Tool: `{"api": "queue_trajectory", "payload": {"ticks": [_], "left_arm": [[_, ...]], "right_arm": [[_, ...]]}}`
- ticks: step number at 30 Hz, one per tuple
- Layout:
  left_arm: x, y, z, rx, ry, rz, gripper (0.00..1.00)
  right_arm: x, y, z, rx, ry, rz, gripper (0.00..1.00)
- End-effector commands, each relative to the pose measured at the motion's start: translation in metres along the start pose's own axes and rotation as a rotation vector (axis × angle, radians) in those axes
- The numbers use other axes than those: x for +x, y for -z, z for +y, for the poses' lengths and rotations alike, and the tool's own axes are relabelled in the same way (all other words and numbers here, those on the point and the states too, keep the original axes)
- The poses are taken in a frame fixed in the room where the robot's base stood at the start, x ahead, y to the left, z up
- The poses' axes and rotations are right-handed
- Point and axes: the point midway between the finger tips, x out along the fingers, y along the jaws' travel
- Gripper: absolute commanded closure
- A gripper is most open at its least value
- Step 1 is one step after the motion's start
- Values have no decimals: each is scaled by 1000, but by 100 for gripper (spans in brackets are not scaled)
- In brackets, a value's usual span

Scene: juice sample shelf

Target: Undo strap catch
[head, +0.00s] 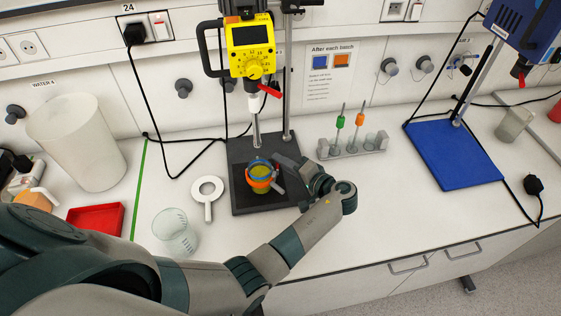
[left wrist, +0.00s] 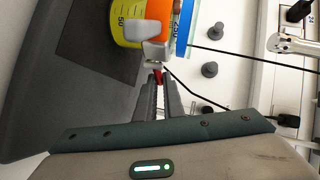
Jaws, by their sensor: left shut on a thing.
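A beaker of yellow-green liquid (head: 258,184) stands on the dark stand plate, with an orange strap (head: 260,182) around it and a blue ring near its rim. In the left wrist view the strap (left wrist: 128,8) shows at the top, with a grey catch (left wrist: 152,30) on the beaker's side and a small red tip (left wrist: 157,76) on it. My left gripper (head: 279,172) is at the right side of the beaker. In the left wrist view its fingers (left wrist: 158,88) are closed on the red tip of the catch. My right gripper is not in view.
A yellow stirrer (head: 249,40) hangs above the beaker, its shaft close by. A tube rack (head: 352,150) stands behind right. The right bench front is clear.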

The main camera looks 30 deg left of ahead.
Motion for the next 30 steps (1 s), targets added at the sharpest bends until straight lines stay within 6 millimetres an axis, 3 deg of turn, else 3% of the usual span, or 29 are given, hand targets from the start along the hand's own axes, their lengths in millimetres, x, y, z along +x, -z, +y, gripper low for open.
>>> {"api": "queue_trajectory", "payload": {"ticks": [18,30], "left_arm": [[-18,2,4,129,-124,509,100],[-25,2,4,169,-167,676,100]], "right_arm": [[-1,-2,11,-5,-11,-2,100],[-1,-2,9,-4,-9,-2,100]]}}
